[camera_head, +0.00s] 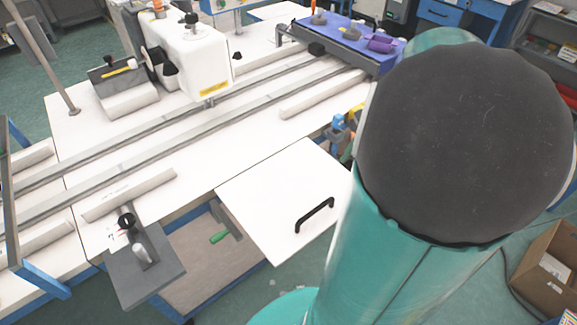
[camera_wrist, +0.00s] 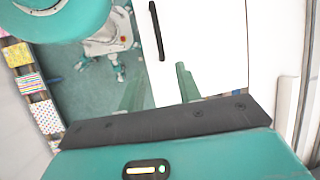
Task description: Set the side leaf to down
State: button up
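The side leaf (camera_head: 270,190) is a white panel at the front side of the white table, and it looks about level with the tabletop. A black bar handle (camera_head: 315,214) is fixed near its outer edge. In the wrist view the white leaf (camera_wrist: 212,50) fills the right half, with the black handle (camera_wrist: 156,30) at its left edge. My gripper (camera_wrist: 158,82) is open and empty. Its two green fingers are apart, with the handle ahead of the gap; I see no contact. My arm hides the gripper in the head view.
A green-handled lever (camera_head: 219,236) shows below the tabletop, left of the leaf. A grey plate with a knob and clamp (camera_head: 145,265) juts out at front left. A white sewing machine head (camera_head: 197,62) and rails stand on the table. A cardboard box (camera_head: 548,275) lies at right.

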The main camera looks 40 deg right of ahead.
aim_at(323, 204)
jog(key=x, duration=1.3)
jog(key=shift+s+f, duration=0.1)
jog(key=shift+f, duration=0.2)
jog(key=shift+c, duration=0.4)
grip_shut()
